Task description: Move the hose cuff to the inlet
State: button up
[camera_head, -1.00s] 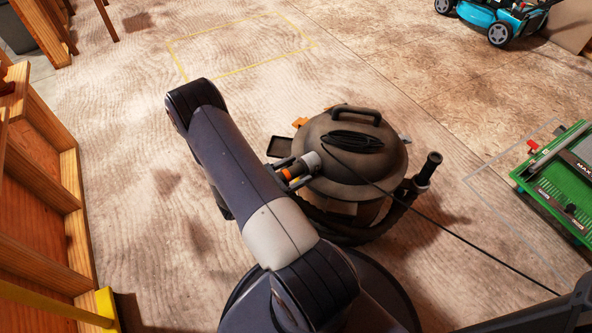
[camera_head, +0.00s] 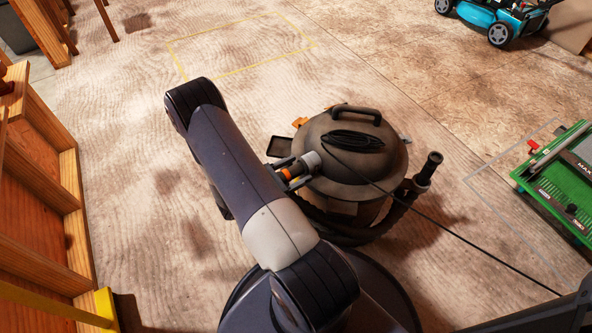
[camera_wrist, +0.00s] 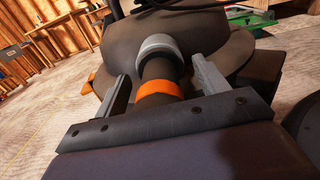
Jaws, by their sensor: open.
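The hose cuff (camera_wrist: 160,90) is black with an orange band. In the wrist view it lies between the two grey fingers of my gripper (camera_wrist: 163,84), with a gap on both sides. My gripper is open and not holding it. The cuff's far end meets the light grey ring of the inlet (camera_wrist: 157,44) on the side of the dark vacuum, in line with it; how deep it sits is hidden. In the head view the orange band (camera_head: 290,174) and the inlet ring (camera_head: 312,160) show beside my arm, which hides part of the cuff.
The dark vacuum (camera_head: 350,175) has a top handle and a cable running right. Its hose (camera_head: 375,230) curves round the base to an upright black end (camera_head: 429,166). A green machine (camera_head: 560,180) stands right, wooden shelving (camera_head: 40,200) left.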

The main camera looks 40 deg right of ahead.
aim_at(284, 177)
jog(key=c, duration=1.5)
jog(key=shift+w+a+b, duration=0.1)
jog(key=shift+w+a, duration=0.1)
jog(key=shift+a, duration=0.75)
jog(key=shift+w+a+b, duration=0.1)
jog(key=shift+w+a, duration=0.05)
jog(key=shift+a, duration=0.85)
jog(key=shift+w+a+b, duration=0.1)
jog(key=shift+w+a, duration=0.1)
jog(key=shift+a, duration=0.75)
jog(key=w+a+r+n+t+y, duration=0.1)
jog(key=w+a+r+n+t, duration=0.3)
jog(key=w+t, duration=0.3)
jog(key=w+a+r+n+t+y, duration=0.2)
jog(key=w+r+n+t, duration=0.3)
jog(key=w+r+t, duration=0.1)
jog(key=w+a+r+n+t+y, duration=0.4)
jog(key=a+r+n+t+y, duration=0.4)
jog(key=a, duration=0.4)
jog(key=shift+y, duration=0.7)
notch_tip(284, 177, up, 32)
jog(key=p, duration=3.1)
jog(key=shift+a+f+p, duration=0.1)
jog(key=shift+f+p, duration=0.05)
jog(key=shift+p, duration=0.15)
